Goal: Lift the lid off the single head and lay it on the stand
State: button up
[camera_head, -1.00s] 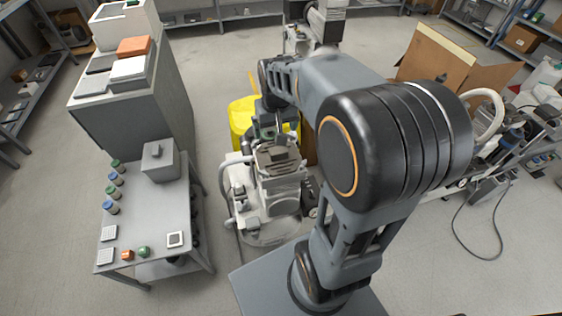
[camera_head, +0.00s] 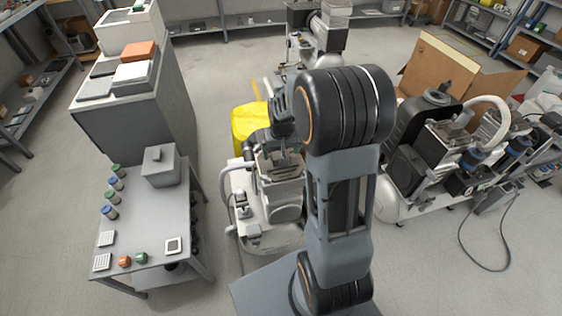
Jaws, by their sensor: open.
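The single-head compressor (camera_head: 272,198) is a pale machine on the floor in the middle of the view. Its finned head (camera_head: 280,172) has a dark top partly hidden by my gripper, and I cannot make out a separate lid there. My gripper (camera_head: 284,154) is open, pointing down just over the head; whether it touches it is not clear. The stand seems to be the grey table (camera_head: 150,215) at the left.
The table bears a grey box with a knob (camera_head: 160,167), several small coloured-cap jars, and small pads along its front. A grey cabinet (camera_head: 140,115) stands behind it. A yellow bin (camera_head: 250,122) is behind the compressor. Another compressor (camera_head: 440,150) and an open carton stand right.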

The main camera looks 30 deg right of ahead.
jog(key=shift+w+d+f, duration=0.1)
jog(key=shift+w+f, duration=0.1)
jog(key=shift+f, duration=0.7)
jog(key=shift+w+d+f, duration=0.1)
jog(key=shift+w+f, duration=0.05)
jog(key=shift+f, duration=0.75)
jog(key=c, duration=1.3)
jog(key=shift+c, duration=0.6)
jog(key=shift+r, duration=0.15)
